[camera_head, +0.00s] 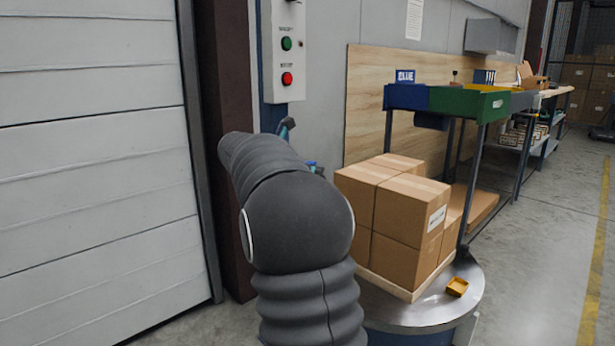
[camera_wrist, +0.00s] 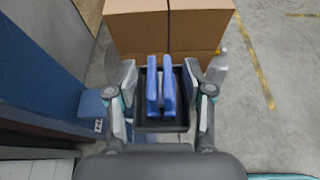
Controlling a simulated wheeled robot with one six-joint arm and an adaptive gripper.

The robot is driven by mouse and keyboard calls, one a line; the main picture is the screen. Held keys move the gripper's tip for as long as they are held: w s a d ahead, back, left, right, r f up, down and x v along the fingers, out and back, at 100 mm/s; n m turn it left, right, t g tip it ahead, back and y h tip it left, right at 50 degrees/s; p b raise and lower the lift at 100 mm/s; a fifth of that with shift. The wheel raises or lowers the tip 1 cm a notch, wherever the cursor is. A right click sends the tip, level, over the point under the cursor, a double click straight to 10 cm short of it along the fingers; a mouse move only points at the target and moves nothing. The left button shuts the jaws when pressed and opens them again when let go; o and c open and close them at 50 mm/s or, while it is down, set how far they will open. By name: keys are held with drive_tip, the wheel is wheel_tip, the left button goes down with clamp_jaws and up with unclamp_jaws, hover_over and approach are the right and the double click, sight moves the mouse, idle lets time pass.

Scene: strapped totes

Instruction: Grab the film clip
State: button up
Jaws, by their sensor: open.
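The film clip seems to be the blue two-pronged piece (camera_wrist: 152,92) in the wrist view, upright in a small black holder (camera_wrist: 162,126). My gripper (camera_wrist: 172,76) is open, with one finger on each side of the holder and the clip between them. I see a gap on both sides, so neither finger appears to touch the clip. In the head view my arm covers most of this spot. A small blue patch (camera_head: 312,166) shows just right of my arm there, and I cannot tell if it is the clip.
Cardboard boxes (camera_head: 404,212) stand on a pallet on a round metal turntable (camera_head: 398,312), close beyond the holder. A control box (camera_head: 285,55) on a blue post and a shutter door (camera_head: 90,170) stand left.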

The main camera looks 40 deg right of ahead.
clamp_jaws()
drive_tip(key=shift+r, duration=0.1)
